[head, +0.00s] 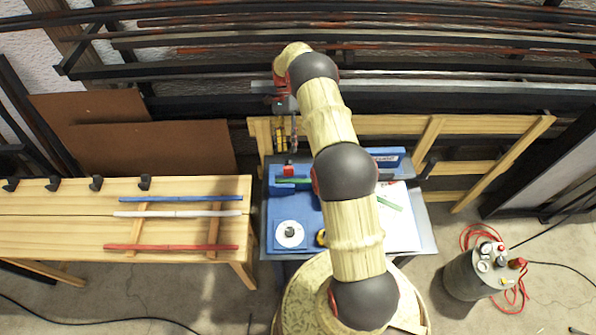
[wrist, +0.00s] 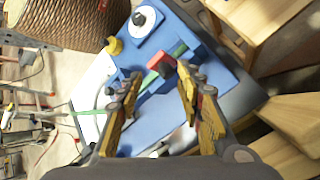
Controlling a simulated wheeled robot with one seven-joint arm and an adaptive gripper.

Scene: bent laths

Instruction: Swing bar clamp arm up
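My gripper (wrist: 160,82) is open in the wrist view, its two yellow-padded fingers apart with nothing held. Beyond the fingertips a small red block (wrist: 162,64), which looks like part of the clamp, sits on the blue fixture (wrist: 205,80). A green strip (wrist: 180,50) lies along the fixture beside the red block. In the head view the red block (head: 289,169) shows on the blue fixture (head: 281,208), below my wrist. My arm covers part of the bench, and the clamp's full shape is unclear.
A white disc (head: 290,234) sits on the fixture. A wooden table (head: 60,220) at left carries a blue lath (head: 180,198), a white lath (head: 178,213) and a red lath (head: 170,247). A grey tank (head: 478,275) with hoses stands at right. Dark racks fill the back.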

